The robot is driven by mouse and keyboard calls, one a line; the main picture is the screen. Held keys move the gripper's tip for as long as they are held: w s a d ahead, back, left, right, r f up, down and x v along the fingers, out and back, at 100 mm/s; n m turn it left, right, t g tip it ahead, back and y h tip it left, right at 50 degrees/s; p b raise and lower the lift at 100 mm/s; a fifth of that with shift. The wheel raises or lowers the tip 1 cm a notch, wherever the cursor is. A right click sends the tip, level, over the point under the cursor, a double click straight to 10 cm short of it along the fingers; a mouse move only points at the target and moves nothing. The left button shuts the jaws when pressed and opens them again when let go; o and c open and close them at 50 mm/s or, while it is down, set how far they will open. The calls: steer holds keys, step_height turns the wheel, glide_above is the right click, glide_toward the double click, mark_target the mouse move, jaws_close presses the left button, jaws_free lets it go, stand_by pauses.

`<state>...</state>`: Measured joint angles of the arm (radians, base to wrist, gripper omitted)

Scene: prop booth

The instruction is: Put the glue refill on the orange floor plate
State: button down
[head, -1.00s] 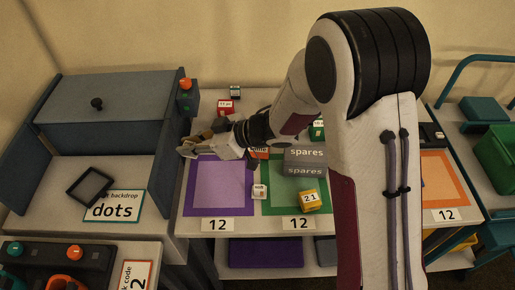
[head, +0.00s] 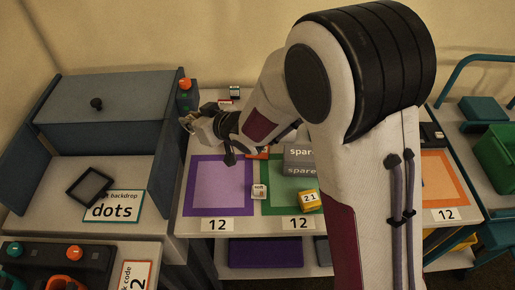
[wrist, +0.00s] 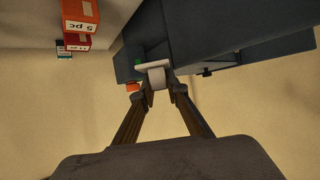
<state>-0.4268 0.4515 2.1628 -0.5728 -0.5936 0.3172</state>
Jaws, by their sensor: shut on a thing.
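My gripper (head: 188,122) is at the table's back left, beyond the purple plate. In the wrist view its fingers (wrist: 157,88) are shut on a small whitish block (wrist: 152,66). I see no readable label on that block, so I cannot tell from its look whether it is the glue refill. The orange floor plate (head: 431,160) lies at the table's right, with a paler orange middle and a card marked 12 in front. My arm stands between the green and orange plates and hides part of the table.
The purple plate (head: 190,188) is bare inside. A white cube (head: 260,192) lies at its right. The green plate (head: 270,208) bears a grey spares box (head: 299,168) and a yellow block (head: 308,199) marked 21. A control box (head: 187,95) stands near my gripper.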

steer(key=shift+w+d+m+t+h, duration=0.75)
steer(key=shift+d+m, duration=0.25)
steer(key=shift+d, duration=0.15)
steer(key=m+t+h, duration=0.2)
steer(key=m+h, duration=0.5)
glide_above(257, 156)
step_height(257, 156, down, 5)
steer(key=shift+f, duration=0.2)
steer(key=shift+f, duration=2.75)
steer(key=shift+f, duration=0.15)
steer(key=shift+f, duration=1.95)
steer(key=shift+f, duration=0.15)
steer(key=c, duration=2)
jaws_free()
